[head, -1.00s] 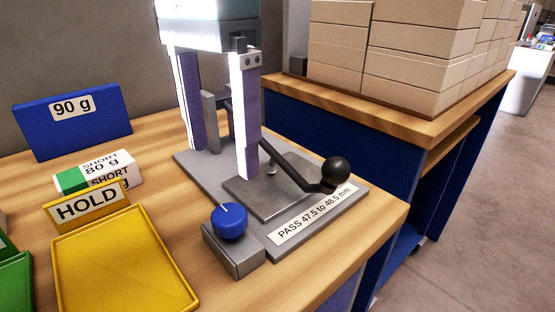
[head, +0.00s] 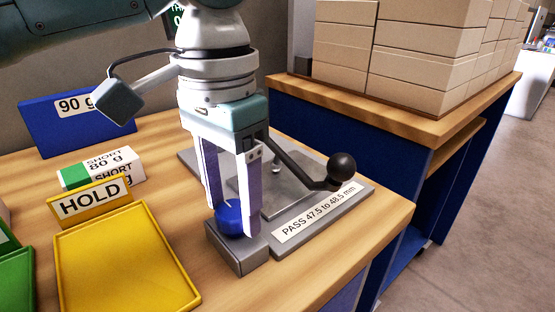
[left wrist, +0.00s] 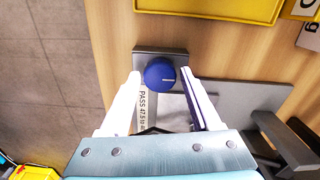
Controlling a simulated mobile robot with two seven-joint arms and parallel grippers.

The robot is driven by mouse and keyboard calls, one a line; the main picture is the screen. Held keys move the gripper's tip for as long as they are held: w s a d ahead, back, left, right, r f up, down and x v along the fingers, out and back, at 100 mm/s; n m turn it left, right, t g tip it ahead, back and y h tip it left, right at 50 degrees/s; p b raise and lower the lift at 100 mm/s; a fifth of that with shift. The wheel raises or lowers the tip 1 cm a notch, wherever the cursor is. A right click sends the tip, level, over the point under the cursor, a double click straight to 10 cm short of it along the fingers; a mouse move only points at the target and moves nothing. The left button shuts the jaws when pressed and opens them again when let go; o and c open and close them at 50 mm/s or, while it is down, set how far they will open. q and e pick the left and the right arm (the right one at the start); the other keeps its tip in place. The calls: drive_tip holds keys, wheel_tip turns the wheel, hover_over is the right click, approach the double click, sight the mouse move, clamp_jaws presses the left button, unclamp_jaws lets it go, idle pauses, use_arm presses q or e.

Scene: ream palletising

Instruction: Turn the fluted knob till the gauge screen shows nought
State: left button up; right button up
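The blue knob (head: 229,219) sits on a small grey block (head: 237,250) at the front of the gauge's grey base. My left gripper (head: 231,220) points down over it, one finger on each side. In the left wrist view the knob (left wrist: 159,73) lies between the fingertips of my left gripper (left wrist: 160,77), with a narrow gap seeming to show on both sides. Its white pointer line points right there. The dark gauge screen (head: 174,17) is mostly hidden behind my left arm; only bits of green characters show, so I cannot read it. My right gripper is out of view.
A black ball-ended lever (head: 341,167) stands right of the knob, above the PASS label (head: 314,216). Stacked reams (head: 420,50) stand behind.

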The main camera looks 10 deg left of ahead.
use_arm(q)
clamp_jaws()
drive_tip(key=shift+r, duration=0.1)
drive_tip(key=shift+r+m+p, duration=0.1)
drive_tip(key=shift+m+p, duration=0.3)
drive_tip(key=shift+p, duration=0.3)
drive_tip(key=shift+m+p, duration=0.9)
drive_tip(key=shift+p, duration=0.3)
drive_tip(key=shift+m+p, duration=0.75)
drive_tip(key=shift+m, duration=0.15)
drive_tip(key=shift+m+p, duration=0.4)
drive_tip(key=shift+m, duration=0.2)
